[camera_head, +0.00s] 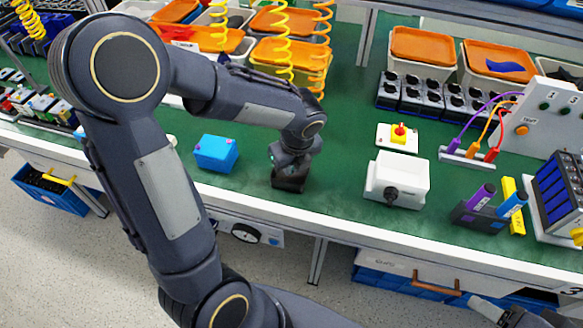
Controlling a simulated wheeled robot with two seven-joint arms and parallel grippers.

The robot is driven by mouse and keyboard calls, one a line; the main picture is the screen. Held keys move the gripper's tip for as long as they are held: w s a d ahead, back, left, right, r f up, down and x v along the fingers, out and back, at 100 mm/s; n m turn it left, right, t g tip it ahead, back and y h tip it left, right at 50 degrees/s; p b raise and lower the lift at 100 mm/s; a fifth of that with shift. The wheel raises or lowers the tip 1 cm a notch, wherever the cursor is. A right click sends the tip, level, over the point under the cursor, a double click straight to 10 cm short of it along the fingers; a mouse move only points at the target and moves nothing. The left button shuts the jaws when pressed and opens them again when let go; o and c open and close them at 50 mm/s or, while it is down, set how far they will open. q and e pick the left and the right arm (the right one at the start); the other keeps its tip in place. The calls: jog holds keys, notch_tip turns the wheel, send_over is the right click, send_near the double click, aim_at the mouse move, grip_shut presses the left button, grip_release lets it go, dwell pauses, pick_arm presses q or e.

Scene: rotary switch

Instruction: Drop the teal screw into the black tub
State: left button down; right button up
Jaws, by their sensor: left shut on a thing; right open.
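My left arm reaches in from the left, and its gripper (286,160) points down over the green bench top. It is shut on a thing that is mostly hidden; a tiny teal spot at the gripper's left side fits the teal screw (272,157). Directly below the gripper is a dark box-like shape that looks like the black tub (289,182); its opening cannot be made out, and it merges with the dark gripper. My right gripper (518,316) shows only partly at the bottom right edge, open, below the bench front and far from the tub.
A blue block (216,153) stands left of the tub. A white box with a rotary knob (398,180) and a yellow-red button (398,134) stand to the right. Coiled yellow hoses (283,45) hang behind. Bare green bench lies between tub and white box.

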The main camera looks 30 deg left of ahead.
pick_arm(q)
jog(key=shift+f, duration=0.4)
jog(key=shift+f, duration=0.2)
jog(key=c, duration=1.5)
grip_release()
jog(key=shift+r, duration=0.15)
